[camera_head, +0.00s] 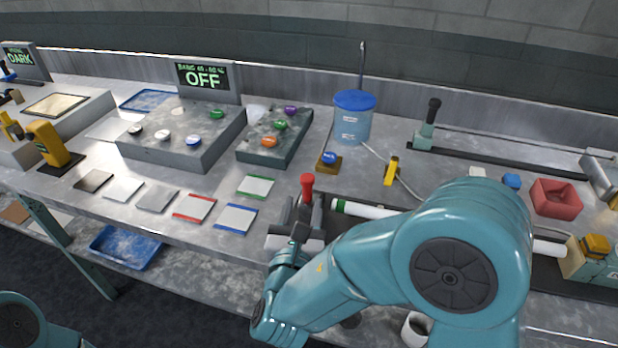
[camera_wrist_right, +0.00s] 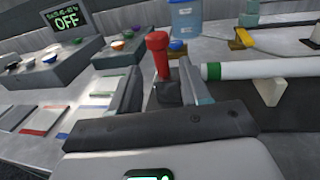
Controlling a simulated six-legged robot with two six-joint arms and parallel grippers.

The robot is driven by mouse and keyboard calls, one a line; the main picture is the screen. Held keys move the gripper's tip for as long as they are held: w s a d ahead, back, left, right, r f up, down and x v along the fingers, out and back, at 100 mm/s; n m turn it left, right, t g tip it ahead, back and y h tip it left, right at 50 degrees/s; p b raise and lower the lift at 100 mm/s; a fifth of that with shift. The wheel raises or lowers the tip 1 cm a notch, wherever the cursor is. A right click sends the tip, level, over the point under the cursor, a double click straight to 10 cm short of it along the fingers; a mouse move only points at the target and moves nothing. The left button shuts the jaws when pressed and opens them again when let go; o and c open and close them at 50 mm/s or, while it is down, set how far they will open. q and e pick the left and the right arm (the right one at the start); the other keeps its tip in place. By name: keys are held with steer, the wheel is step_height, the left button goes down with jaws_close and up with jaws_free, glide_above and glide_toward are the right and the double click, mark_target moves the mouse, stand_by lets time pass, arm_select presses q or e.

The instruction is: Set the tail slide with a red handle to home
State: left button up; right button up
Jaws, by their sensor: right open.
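The red handle (camera_head: 307,187) of the tail slide stands upright on a dark block near the front edge of the bench. It also shows in the right wrist view (camera_wrist_right: 158,54), between and just beyond my fingers. My right gripper (camera_head: 304,218) is at the handle, its fingers apart on either side. In the right wrist view my gripper (camera_wrist_right: 160,88) is open, and I cannot tell whether a finger touches the handle. The white tube (camera_head: 365,209) with a green band lies just right of the handle. My right arm hides much of the slide's track. My left gripper is out of view.
A blue-lidded container (camera_head: 353,117), a blue button on a yellow base (camera_head: 329,160) and a yellow tool (camera_head: 391,171) stand behind. A black-handled slide (camera_head: 427,125) is at the back right, with a red bin (camera_head: 555,198) nearer. Coloured-edged tiles (camera_head: 236,217) lie left of the handle.

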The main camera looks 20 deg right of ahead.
mark_target(306, 190)
steer(key=p+x, duration=0.1)
steer(key=x, duration=0.7)
steer(key=shift+d, duration=0.1)
steer(key=shift+w, duration=0.1)
jaws_close()
